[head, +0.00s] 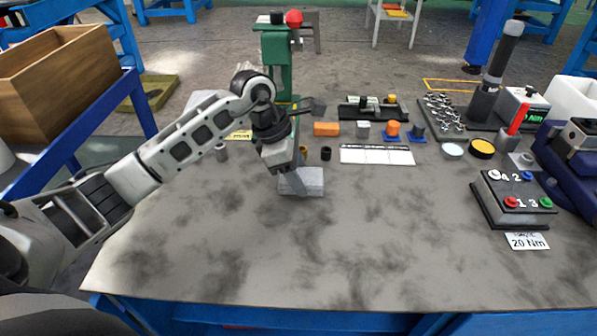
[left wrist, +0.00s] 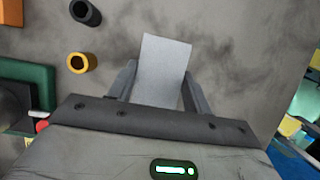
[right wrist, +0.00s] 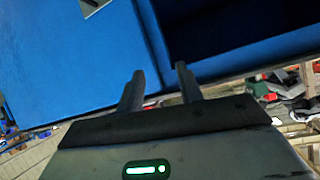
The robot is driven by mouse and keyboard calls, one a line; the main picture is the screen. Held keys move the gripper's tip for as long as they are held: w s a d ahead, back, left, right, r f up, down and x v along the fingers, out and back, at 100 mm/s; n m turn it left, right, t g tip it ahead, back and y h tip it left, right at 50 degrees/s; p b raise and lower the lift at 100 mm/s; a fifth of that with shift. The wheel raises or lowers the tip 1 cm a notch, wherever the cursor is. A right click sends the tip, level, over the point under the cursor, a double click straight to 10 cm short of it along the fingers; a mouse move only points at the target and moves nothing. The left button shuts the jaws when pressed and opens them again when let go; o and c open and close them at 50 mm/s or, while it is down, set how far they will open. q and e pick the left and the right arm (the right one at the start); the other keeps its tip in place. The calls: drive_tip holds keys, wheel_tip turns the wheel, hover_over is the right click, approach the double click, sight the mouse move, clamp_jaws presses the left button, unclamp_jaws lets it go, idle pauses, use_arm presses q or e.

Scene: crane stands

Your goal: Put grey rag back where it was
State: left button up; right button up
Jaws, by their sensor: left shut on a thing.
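The grey rag (head: 303,182) is a light grey flat block-like piece at the middle of the workbench (head: 250,250). My left gripper (head: 290,172) reaches down over it and is shut on it. In the left wrist view the rag (left wrist: 164,65) sticks out from between the two fingers of my left gripper (left wrist: 157,82). I cannot tell whether the rag touches the bench top. My right gripper (right wrist: 158,80) shows only in the right wrist view, with its fingers apart and nothing between them, near a blue surface (right wrist: 70,60).
A green press (head: 275,55) stands behind my left arm. Behind the rag are an orange block (head: 326,129), a black ring (head: 326,153) and a white strip (head: 377,155). A button box (head: 513,199) stands at the right. The front of the bench is clear.

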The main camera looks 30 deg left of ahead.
use_arm(q)
drive_tip(key=shift+f, duration=0.1)
drive_tip(key=o, duration=0.9)
drive_tip(key=shift+o, duration=0.2)
drive_tip(key=shift+r, duration=0.2)
drive_tip(key=shift+a+r, duration=0.1)
drive_tip(key=shift+r, duration=0.25)
drive_tip(key=p+v, duration=0.1)
drive_tip(key=v, duration=1)
drive_tip(key=shift+s+r, duration=0.1)
